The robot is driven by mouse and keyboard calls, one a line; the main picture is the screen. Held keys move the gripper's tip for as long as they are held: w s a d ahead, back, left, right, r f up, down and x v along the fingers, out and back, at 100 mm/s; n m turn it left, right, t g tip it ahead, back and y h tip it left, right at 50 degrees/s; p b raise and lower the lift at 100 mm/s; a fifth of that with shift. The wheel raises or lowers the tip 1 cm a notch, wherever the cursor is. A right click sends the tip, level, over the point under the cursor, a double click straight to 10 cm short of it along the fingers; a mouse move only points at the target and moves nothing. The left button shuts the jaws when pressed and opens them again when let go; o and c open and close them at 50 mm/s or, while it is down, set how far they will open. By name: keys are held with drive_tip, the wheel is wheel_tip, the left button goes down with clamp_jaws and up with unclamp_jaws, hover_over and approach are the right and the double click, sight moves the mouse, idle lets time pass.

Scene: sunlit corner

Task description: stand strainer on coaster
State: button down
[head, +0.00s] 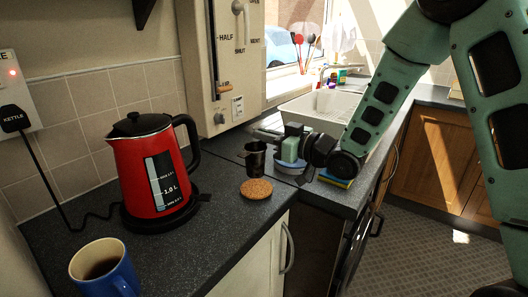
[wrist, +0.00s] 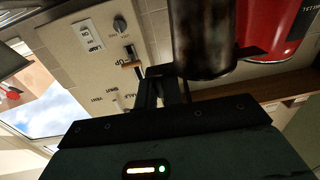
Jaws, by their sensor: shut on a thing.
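The strainer, a dark metal cup shape (head: 256,158), is upright just behind the coaster in the head view. It also shows large at the top of the wrist view (wrist: 203,38). My gripper (head: 262,147) reaches in from the right and is shut on the strainer's near-upper part; the fingers also show in the wrist view (wrist: 165,88). The coaster (head: 256,190) is a round cork disc, bare, lying on the dark counter. I cannot tell for sure whether the strainer's base is clear of the counter.
A red kettle (head: 151,172) stands left of the coaster, and a blue mug (head: 108,272) is at the front left. A blue-and-white round item (head: 290,179) and a yellow-and-blue sponge (head: 335,181) lie to the right. The counter's front edge is close to the coaster.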

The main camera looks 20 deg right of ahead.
drive_tip(key=shift+f, duration=1.95)
drive_tip(key=shift+f, duration=0.2)
drive_tip(key=c, duration=1.5)
unclamp_jaws()
drive_tip(key=shift+c, duration=0.2)
drive_tip(key=shift+r, duration=0.15)
